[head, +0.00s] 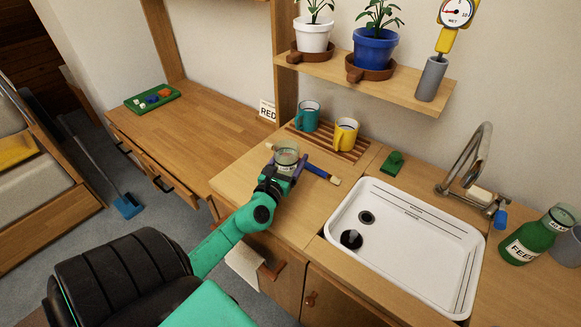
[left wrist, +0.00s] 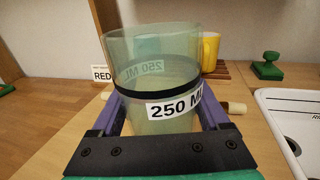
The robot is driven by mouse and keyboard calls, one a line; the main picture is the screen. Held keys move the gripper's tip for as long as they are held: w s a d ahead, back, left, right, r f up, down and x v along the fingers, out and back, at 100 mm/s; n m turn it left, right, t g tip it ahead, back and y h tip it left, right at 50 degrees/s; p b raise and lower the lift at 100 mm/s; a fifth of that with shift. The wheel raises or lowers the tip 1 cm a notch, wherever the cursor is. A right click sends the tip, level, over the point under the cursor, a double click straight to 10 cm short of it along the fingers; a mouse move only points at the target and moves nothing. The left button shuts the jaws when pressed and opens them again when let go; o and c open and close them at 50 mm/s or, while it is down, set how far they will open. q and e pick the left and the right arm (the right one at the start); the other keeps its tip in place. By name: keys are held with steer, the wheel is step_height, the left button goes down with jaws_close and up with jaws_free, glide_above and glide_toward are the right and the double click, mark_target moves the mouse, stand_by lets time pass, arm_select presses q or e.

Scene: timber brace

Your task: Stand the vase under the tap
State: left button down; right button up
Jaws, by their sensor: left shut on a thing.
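The vase (head: 287,154) is a clear greenish glass with a black band and a "250 ML" label; it also fills the middle of the left wrist view (left wrist: 155,65). It looks upright and empty. My left gripper (head: 285,168) is shut on it, one purple finger on each side, over the wooden counter left of the sink. I cannot tell whether its base touches the counter. The tap (head: 470,158), a curved metal spout, stands at the sink's back right, well to the right of the vase. The white sink (head: 410,235) lies below it. My right gripper is not in view.
A thin rod (head: 322,173) lies just behind the vase. A teal mug (head: 307,116) and a yellow mug (head: 345,135) stand on a slatted rack. A black round piece (head: 351,239) sits in the basin. A green FEED bottle (head: 532,240) stands right.

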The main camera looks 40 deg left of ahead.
mark_target(290, 168)
arm_select(q)
step_height(290, 168, down, 3)
steer(key=shift+s+f+b, duration=0.1)
steer(key=shift+f+b, duration=0.1)
steer(key=shift+b, duration=0.35)
steer(key=shift+f, duration=0.25)
steer(key=shift+d+f, duration=0.1)
steer(key=shift+f, duration=0.1)
jaws_free()
steer(key=shift+r, duration=0.15)
